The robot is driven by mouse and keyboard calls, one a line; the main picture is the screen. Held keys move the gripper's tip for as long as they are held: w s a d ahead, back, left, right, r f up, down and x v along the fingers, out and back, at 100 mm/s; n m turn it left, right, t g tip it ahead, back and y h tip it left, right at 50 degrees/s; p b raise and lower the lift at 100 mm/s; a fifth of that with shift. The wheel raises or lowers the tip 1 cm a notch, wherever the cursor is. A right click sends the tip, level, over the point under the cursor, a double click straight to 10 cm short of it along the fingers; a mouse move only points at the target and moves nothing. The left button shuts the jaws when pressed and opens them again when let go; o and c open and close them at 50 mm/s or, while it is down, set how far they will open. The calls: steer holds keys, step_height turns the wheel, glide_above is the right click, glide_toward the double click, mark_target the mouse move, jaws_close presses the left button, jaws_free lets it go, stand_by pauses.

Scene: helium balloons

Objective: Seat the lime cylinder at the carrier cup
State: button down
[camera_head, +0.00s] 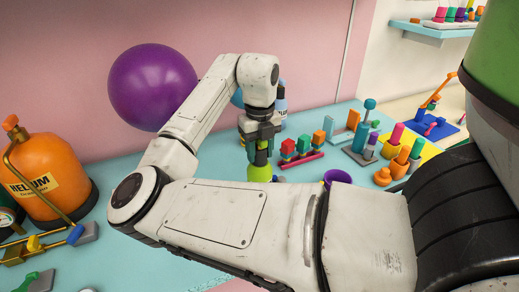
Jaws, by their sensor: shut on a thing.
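My gripper (262,143) points down near the middle of the head view, beyond my forearm. It is shut on the upright lime cylinder (259,172), which has a darker green upper part between the fingers. My forearm hides the cylinder's lower end, so I cannot tell whether it touches anything. A purple cup (337,177) stands to the right of the cylinder, partly hidden by my arm. I cannot tell whether this is the carrier cup.
A purple balloon (152,87) is at the back left, above an orange helium tank (45,180). Coloured blocks on a pink base (301,159) stand right of my gripper. Some turquoise table (310,178) is bare.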

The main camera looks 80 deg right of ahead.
steer(key=shift+f+b, duration=0.65)
steer(key=shift+f, duration=0.4)
steer(key=c, duration=0.5)
jaws_free()
steer(key=shift+f, duration=0.1)
steer(key=shift+r+p, duration=3.15)
steer(key=shift+r, duration=0.95)
steer(key=shift+f, duration=0.1)
